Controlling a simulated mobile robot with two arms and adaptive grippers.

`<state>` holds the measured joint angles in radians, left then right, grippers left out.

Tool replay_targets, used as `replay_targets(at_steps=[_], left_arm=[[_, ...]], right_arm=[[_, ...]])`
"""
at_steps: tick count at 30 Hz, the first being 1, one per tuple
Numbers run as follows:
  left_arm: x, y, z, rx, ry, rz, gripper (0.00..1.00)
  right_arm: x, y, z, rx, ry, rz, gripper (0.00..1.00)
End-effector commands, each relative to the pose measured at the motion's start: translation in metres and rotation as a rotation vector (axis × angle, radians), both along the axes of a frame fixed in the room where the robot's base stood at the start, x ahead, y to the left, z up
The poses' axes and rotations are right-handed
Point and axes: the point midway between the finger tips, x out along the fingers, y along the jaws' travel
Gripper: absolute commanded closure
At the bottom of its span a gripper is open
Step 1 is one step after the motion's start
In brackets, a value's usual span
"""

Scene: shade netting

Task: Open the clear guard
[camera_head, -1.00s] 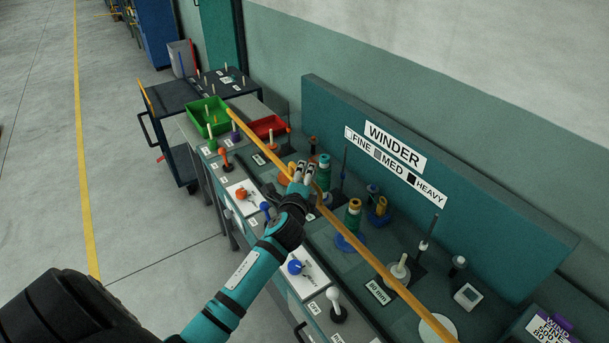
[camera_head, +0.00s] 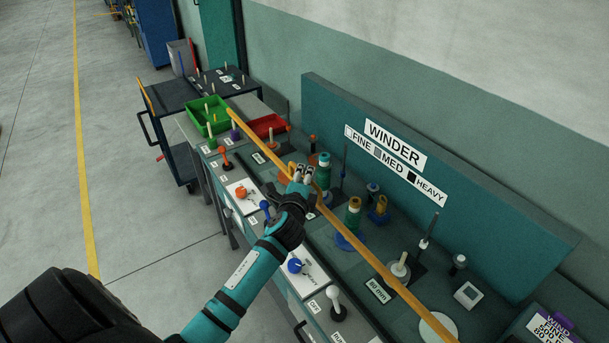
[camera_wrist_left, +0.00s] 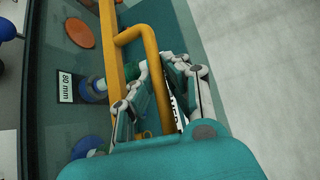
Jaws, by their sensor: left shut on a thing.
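The clear guard shows mainly by its long orange edge bar (camera_head: 380,262), which runs slantwise above the winder bench. Its see-through panel is hard to make out. A U-shaped orange handle (camera_wrist_left: 153,62) stands out from the bar (camera_wrist_left: 108,45) in the left wrist view. My left gripper (camera_head: 303,174) is at this handle, about midway along the bar. In the wrist view its fingers (camera_wrist_left: 158,95) lie on both sides of the handle and are shut on it. The exact contact is partly hidden by the fingers. My right gripper is not in view.
Under the bar stand green spools (camera_head: 353,213) and spindles. Knobs and levers, such as a blue one (camera_head: 295,266), line the bench front. A green bin (camera_head: 208,113) and a red bin (camera_head: 267,126) are at the far end. The teal WINDER board (camera_head: 450,210) stands behind. The floor at left is clear.

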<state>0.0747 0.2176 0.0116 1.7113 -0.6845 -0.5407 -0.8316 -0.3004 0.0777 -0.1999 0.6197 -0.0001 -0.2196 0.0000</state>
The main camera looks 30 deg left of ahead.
Motion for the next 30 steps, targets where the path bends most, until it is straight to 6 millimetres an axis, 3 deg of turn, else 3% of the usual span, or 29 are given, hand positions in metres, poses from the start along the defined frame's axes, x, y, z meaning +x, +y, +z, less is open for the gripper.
replay_targets(at_steps=[1,12,18,24,30], left_arm=[[-0.001,-0.001,-0.016,-0.007,0.009,0.002,1.0],[-0.002,-0.001,-0.111,-0.009,0.009,0.002,1.0],[-0.002,-0.001,-0.154,-0.01,0.01,0.004,1.0],[-0.002,-0.001,-0.176,-0.01,0.008,0.002,1.0],[-0.002,0.0,-0.181,-0.009,0.008,0.002,1.0]], right_arm=[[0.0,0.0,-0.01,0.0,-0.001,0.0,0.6],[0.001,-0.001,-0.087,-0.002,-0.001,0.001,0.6],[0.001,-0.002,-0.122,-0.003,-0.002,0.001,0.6],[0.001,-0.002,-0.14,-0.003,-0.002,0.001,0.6],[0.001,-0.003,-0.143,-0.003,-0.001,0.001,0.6]])
